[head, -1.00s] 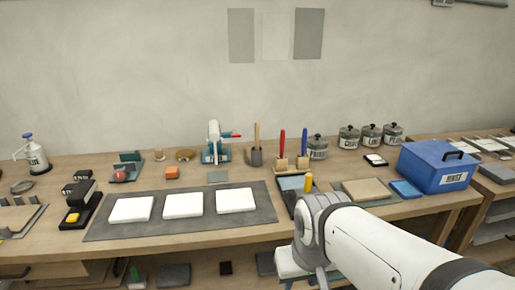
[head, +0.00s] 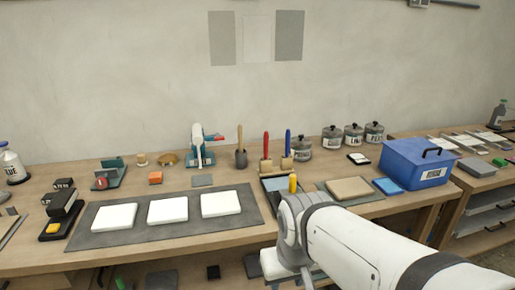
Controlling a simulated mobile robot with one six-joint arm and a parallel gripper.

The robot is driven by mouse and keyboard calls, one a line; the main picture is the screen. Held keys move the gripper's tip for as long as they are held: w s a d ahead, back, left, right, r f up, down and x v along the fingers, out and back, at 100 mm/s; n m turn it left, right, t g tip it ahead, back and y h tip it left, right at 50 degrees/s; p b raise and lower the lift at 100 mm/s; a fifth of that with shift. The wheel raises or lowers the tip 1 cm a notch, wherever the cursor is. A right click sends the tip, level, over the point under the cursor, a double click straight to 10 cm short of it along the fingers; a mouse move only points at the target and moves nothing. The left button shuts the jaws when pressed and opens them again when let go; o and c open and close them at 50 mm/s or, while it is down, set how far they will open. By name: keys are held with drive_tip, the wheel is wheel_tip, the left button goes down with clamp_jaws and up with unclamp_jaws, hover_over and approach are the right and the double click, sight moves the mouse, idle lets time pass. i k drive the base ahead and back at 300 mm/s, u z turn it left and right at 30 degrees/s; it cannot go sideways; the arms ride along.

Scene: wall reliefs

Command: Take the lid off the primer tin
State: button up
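Several grey tins with dark knobbed lids stand at the back right of the bench. The leftmost one (head: 301,149) sits apart from the others, just behind the red and blue handled tools; its label is small and looks like it may read primer. Its lid (head: 302,140) is on. The other tins (head: 333,138) also have their lids on. My white arm reaches in from the lower right and bends at a joint in front of the bench, well short of the tins. Its fingertips do not show.
A blue box (head: 417,164) stands right of the tins. White slabs (head: 167,210) rest on a grey mat.

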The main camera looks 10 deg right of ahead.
sight(300, 140)
drive_tip(key=u, duration=0.05)
drive_tip(key=k, duration=0.55)
drive_tip(key=z, duration=1.95)
drive_tip(key=i, duration=1.35)
drive_tip(key=u, duration=2.15)
drive_tip(key=i, duration=0.25)
drive_tip(key=z, duration=0.3)
